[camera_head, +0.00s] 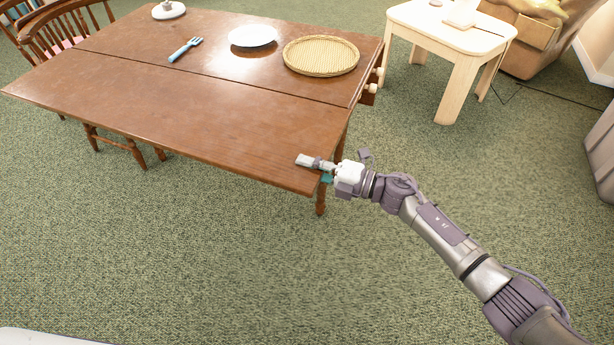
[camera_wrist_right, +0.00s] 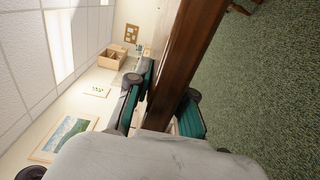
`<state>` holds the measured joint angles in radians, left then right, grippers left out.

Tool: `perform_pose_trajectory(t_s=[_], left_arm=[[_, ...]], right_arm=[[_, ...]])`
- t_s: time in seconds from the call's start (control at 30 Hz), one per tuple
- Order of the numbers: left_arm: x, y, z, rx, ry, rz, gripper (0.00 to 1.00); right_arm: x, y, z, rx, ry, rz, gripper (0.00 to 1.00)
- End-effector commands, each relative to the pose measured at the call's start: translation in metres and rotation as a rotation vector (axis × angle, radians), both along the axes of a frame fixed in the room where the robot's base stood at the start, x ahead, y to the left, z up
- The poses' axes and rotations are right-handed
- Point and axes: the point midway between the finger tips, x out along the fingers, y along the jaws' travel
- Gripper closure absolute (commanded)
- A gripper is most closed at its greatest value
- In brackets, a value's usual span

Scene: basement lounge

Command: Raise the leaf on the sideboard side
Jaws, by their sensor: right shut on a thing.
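The brown wooden table (camera_head: 215,38) has a leaf (camera_head: 170,105) along its near side, set off by a straight seam. The leaf is up and looks about level with the main top; any small tilt I cannot tell. My right gripper (camera_head: 317,166) is shut on the leaf's edge at its near right corner, one finger above and the other mostly hidden below. In the right wrist view the leaf's edge (camera_wrist_right: 187,60) runs between the two teal-padded fingers (camera_wrist_right: 165,112). My left gripper is not in view. No sideboard is clearly seen.
Wooden chairs (camera_head: 60,27) stand at the far left, a pale side table (camera_head: 455,32) at the right. The green carpet in front is clear.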

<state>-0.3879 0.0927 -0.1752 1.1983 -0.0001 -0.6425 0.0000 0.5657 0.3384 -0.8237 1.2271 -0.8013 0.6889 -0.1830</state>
Motion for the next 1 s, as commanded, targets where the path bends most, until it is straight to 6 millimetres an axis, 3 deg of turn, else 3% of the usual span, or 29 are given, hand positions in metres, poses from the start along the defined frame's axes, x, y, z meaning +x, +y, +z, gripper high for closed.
perform_pose_trajectory(t_s=[0.43, 0.47, 0.6, 0.87, 1.0], left_arm=[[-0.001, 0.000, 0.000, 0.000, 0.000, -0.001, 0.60], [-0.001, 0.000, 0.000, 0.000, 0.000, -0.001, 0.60], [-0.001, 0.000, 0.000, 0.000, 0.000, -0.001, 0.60], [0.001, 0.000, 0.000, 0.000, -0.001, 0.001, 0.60], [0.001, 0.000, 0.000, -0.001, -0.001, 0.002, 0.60]], right_arm=[[0.006, 0.000, 0.009, 0.018, 0.010, 0.000, 1.00], [0.006, 0.000, 0.010, 0.018, 0.010, 0.000, 0.77], [0.006, 0.000, 0.009, 0.017, 0.009, 0.000, 0.53], [0.004, 0.000, 0.005, 0.011, 0.011, 0.000, 0.53], [0.002, -0.010, 0.004, 0.008, 0.011, -0.001, 0.53]])
